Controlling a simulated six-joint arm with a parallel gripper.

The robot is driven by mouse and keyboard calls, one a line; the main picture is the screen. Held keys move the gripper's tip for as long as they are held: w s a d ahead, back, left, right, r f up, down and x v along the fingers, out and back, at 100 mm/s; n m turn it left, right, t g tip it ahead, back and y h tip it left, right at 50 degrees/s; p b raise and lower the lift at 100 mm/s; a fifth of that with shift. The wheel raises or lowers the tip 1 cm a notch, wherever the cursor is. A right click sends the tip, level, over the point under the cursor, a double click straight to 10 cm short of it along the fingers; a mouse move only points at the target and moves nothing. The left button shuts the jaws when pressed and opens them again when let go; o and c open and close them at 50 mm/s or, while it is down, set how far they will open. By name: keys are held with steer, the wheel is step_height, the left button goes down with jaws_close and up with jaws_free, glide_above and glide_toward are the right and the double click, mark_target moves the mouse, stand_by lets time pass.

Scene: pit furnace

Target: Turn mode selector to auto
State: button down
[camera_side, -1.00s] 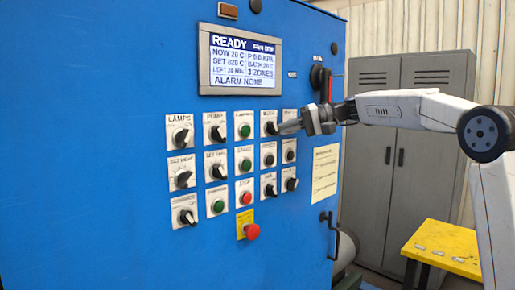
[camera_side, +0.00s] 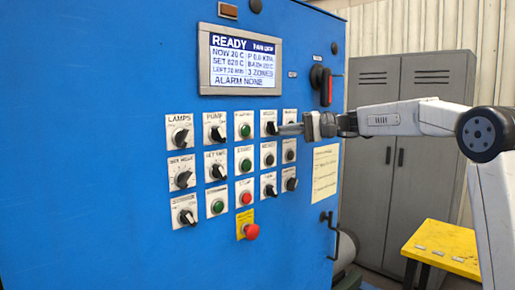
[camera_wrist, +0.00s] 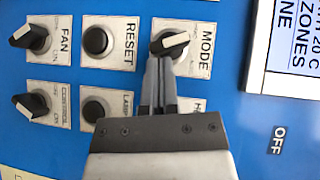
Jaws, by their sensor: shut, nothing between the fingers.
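The mode selector (camera_wrist: 170,43) is a black knob with a white pointer on a white plate marked MODE, seen sideways in the wrist view. Its pointer lies toward the screen side, slightly slanted. In the side view the mode selector (camera_side: 269,121) is the fourth control of the top row. My gripper (camera_wrist: 160,66) is shut and empty, its fingertips right at the knob's near edge. Whether they touch it I cannot tell. In the side view my gripper (camera_side: 281,128) reaches in level from the right, partly hiding the neighbouring control.
The RESET button (camera_wrist: 98,41), FAN knob (camera_wrist: 30,37) and CONTROL knob (camera_wrist: 32,105) sit close by. A display (camera_side: 240,61) is above. A red-handled switch (camera_side: 322,84) stands up at the right. A red emergency button (camera_side: 251,232) sticks out below.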

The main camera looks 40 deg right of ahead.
steer(key=shift+a+f+m+t+y, duration=0.1)
steer(key=shift+f+m+t+y, duration=0.2)
steer(key=shift+m+t+y, duration=0.25)
steer(key=shift+a+f+m+t+y, duration=0.1)
steer(key=shift+f+m+t+y, duration=0.15)
steer(key=shift+m+y, duration=0.35)
steer(key=shift+a+f+m+t+y, duration=0.1)
steer(key=shift+f+m+t+y, duration=0.1)
steer(key=shift+m+t, duration=0.5)
steer(key=shift+a+f+m+t+y, duration=0.15)
steer(key=shift+m+t, duration=0.25)
steer(key=shift+m, duration=0.45)
steer(key=shift+a+f, duration=0.15)
steer(key=shift+f, duration=0.05)
stand_by(0.7)
